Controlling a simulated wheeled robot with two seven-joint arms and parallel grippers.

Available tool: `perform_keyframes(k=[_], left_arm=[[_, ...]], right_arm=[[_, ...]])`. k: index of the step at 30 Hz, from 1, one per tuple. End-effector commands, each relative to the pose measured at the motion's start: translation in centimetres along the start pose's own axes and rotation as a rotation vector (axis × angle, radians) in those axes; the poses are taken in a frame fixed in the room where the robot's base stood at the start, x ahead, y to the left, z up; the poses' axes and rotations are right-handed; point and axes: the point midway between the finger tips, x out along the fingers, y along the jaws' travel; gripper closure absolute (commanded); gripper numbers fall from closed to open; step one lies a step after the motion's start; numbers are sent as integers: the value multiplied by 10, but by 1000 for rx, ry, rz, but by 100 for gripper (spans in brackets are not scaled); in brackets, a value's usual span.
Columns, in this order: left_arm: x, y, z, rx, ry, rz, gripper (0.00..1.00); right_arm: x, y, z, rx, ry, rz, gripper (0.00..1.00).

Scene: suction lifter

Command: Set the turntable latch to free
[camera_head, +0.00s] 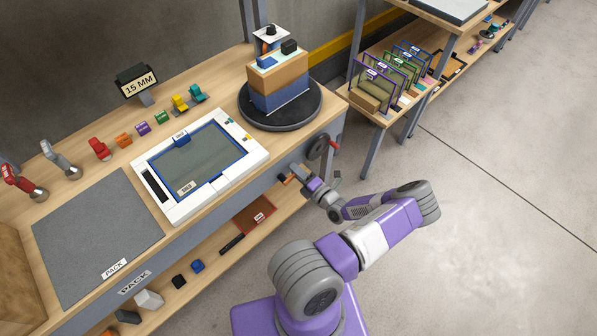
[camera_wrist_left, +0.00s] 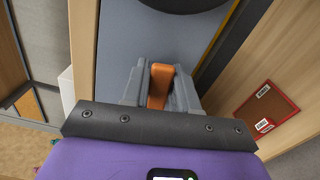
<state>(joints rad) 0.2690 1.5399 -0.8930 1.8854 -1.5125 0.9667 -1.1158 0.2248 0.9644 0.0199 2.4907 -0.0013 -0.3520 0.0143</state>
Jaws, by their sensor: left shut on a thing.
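The round black turntable (camera_head: 255,119) sits at the right end of the bench, with a wood, blue and white block stack (camera_head: 280,85) standing on it. An orange latch lever (camera_head: 287,180) shows at the bench's front side below the turntable. My left gripper (camera_head: 296,174) is at this lever. In the left wrist view the lever (camera_wrist_left: 160,86) stands between the two grey fingers of my left gripper (camera_wrist_left: 161,80), which are shut on it. The lever's pivot and any latch markings are hidden or too small to read. My right gripper is not in view.
A dark disc with a red handle (camera_head: 318,148) sits on the bench front, just beyond my left gripper. A white-framed tray (camera_head: 162,203) and a grey mat (camera_head: 85,225) lie on the bench. A side shelf (camera_head: 375,117) holds upright frames. The floor at right is clear.

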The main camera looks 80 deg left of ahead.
Motion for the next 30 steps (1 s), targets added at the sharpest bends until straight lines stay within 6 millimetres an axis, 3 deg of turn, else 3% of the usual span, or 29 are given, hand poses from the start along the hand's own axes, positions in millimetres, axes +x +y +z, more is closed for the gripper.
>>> perform_keyframes(k=[1, 5, 15, 24, 30], left_arm=[[0, -1, -2, 6, 4, -3, 70], [0, -1, -2, 5, 3, -2, 51], [-5, -1, 0, 2, 0, -3, 51], [-52, 0, 0, 2, -1, -4, 51], [-73, 0, -1, 3, 2, -2, 51]], right_arm=[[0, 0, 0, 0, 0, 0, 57], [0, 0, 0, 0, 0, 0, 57], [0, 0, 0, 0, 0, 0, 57], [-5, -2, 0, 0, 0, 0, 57], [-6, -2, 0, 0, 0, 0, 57]])
